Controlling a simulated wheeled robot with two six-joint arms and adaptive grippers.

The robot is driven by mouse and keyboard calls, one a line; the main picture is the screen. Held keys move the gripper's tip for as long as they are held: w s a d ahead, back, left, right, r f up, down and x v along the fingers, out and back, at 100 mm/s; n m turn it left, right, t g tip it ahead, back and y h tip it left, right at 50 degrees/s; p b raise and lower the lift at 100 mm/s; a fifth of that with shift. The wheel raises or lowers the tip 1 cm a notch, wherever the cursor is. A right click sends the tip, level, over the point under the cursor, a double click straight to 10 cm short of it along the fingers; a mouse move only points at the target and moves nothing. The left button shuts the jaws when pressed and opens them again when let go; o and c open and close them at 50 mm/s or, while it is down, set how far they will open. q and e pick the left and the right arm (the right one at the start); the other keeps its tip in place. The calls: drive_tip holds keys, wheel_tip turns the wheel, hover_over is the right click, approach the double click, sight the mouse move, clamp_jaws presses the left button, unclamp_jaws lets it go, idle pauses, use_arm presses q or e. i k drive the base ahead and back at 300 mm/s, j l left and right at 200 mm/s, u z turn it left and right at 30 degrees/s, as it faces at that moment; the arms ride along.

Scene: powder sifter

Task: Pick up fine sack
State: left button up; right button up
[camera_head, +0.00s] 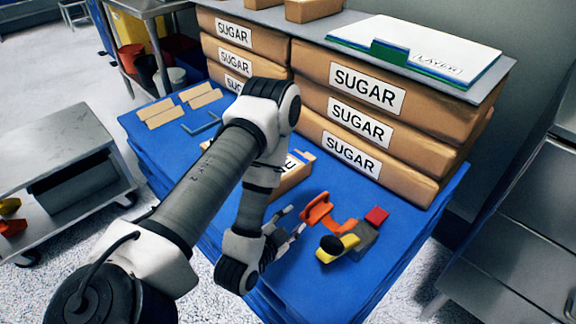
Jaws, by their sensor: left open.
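A small tan sack (298,175) lies on the blue table (400,230), partly hidden behind my left arm. Its white label shows only its last letters, which could end in "NE". My left gripper (291,221) is open, low over the near part of the table, in front of the sack as seen here. Its fingers point right, toward an orange-handled tool, and nothing shows between them. My right gripper is not in view.
An orange tool (317,211), a yellow and black item (338,246) and a red block (377,215) lie right of the gripper. Stacked SUGAR sacks (370,125) block the back. Tan pieces (160,112) lie far left. A grey cart (70,150) stands left.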

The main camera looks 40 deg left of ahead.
sight(298, 167)
drive_tip(key=u, duration=1.3)
